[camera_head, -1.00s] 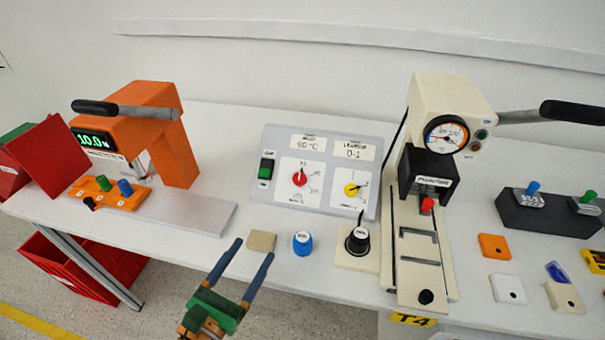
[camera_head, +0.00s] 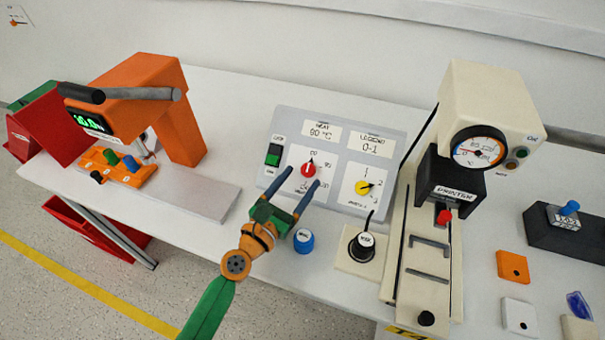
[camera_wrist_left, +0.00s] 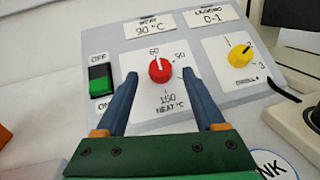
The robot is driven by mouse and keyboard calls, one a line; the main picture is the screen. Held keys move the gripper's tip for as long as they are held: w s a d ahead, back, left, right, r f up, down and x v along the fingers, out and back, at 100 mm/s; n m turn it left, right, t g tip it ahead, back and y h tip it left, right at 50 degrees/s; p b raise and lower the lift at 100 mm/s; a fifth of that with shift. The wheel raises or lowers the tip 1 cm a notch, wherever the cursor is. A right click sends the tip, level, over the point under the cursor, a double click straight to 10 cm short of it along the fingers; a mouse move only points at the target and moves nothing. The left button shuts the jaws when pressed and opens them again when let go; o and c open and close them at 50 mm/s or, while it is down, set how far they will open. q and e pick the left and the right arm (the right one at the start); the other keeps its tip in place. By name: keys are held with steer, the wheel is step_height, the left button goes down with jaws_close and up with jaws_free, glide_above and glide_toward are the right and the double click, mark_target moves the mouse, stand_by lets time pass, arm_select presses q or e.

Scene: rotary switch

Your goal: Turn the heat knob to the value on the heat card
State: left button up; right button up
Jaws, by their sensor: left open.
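The red heat knob (camera_head: 308,169) is on the grey control panel (camera_head: 335,135). In the left wrist view the knob (camera_wrist_left: 160,69) has its white mark pointing up, close to the 60 on its dial. The heat card (camera_head: 319,136) above it reads 90 °C in the left wrist view (camera_wrist_left: 152,27). My left gripper (camera_head: 304,175) is open and empty at the panel's lower left. In the left wrist view its blue fingers (camera_wrist_left: 160,78) lie left and right of the knob with gaps; I cannot tell how near the tips are in depth. My right gripper is out of view.
A yellow knob (camera_head: 363,188) sits right of the heat knob, under a card reading 0-1. A green switch (camera_head: 273,155) is at the panel's left. The cream printer (camera_head: 490,100) rises at right.

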mark_target(305, 170)
arm_select(q)
steer(key=shift+x, duration=0.9)
jaws_close()
steer(key=shift+m, duration=0.4)
steer(key=m+g+h, duration=0.1)
steer(key=m+b, duration=0.1)
steer(key=shift+w+a+m+g+h, duration=0.1)
steer(key=shift+a+m+g+h, duration=0.2)
steer(key=shift+g+h, duration=0.1)
steer(key=m+g, duration=0.1)
steer(key=m+g+h+b, duration=0.1)
steer(key=m, duration=0.1)
steer(key=m+g+h, duration=0.1)
steer(key=shift+w+a+r+m, duration=0.1)
steer(key=shift+w+m, duration=0.15)
steer(key=shift+m, duration=0.05)
steer(key=m+g, duration=0.1)
steer(key=m+g+b, duration=0.1)
steer(key=m+g, duration=0.1)
steer(key=shift+w+a+r+h, duration=0.1)
steer(key=shift+w+r+h, duration=0.05)
steer(key=shift+h, duration=0.25)
steer(key=shift+w+r+m+g+b, duration=0.1)
steer(key=shift+m+g+b, duration=0.2)
steer(key=shift+m+g, duration=0.5)
steer(key=shift+w+r+m+g+b, duration=0.1)
steer(key=shift+m+g+b, duration=0.2)
steer(key=shift+m+g, duration=0.5)
steer(key=shift+m, duration=0.4)
